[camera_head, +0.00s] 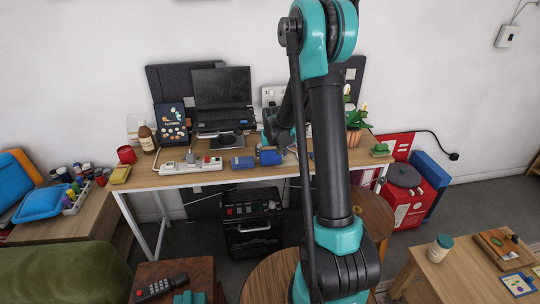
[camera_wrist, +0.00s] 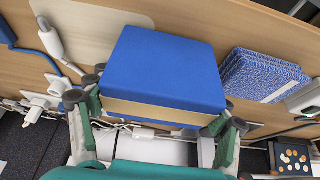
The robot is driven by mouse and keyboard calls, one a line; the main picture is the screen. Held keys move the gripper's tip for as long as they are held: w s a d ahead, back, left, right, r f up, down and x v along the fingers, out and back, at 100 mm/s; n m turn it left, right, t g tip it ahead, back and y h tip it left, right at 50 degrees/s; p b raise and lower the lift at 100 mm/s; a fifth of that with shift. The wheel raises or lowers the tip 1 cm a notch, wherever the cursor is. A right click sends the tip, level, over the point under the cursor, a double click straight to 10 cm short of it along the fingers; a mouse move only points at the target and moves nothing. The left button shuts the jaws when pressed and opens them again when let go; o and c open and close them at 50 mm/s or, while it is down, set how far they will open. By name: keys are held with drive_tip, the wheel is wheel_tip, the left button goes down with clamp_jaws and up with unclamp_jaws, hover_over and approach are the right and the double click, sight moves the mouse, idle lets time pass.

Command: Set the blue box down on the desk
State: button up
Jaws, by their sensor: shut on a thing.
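The blue box (camera_wrist: 165,65) is held in my gripper (camera_wrist: 157,108), with a finger on each side of it in the wrist view. Its top is plain blue and its near side has a pale tan strip. In the head view the blue box (camera_head: 269,157) appears small, at the front part of the desk (camera_head: 215,178). My gripper is mostly hidden there behind my arm. The wooden top of the desk shows around the box in the wrist view (camera_wrist: 190,18). I cannot tell whether the box's underside touches the desk.
A blue patterned box (camera_wrist: 262,75) lies beside the held box, also in the head view (camera_head: 243,162). A white power strip (camera_head: 190,165), a laptop (camera_head: 222,90), a brown bottle (camera_head: 147,138), a red mug (camera_head: 126,154) and a potted plant (camera_head: 355,125) stand on the desk.

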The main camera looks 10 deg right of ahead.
drive_tip(key=shift+f, duration=0.25)
drive_tip(key=o, duration=0.9)
drive_tip(key=v, duration=1.2)
drive_tip(key=s+d+f, duration=0.1)
drive_tip(key=s, duration=0.8)
drive_tip(key=s+d+f, duration=0.2)
drive_tip(key=s, duration=0.8)
drive_tip(key=s+d+f, duration=0.1)
drive_tip(key=s+f, duration=0.1)
drive_tip(key=s, duration=0.8)
drive_tip(key=shift+s+d+f, duration=0.15)
drive_tip(key=shift+s+d, duration=0.05)
drive_tip(key=shift+s, duration=0.05)
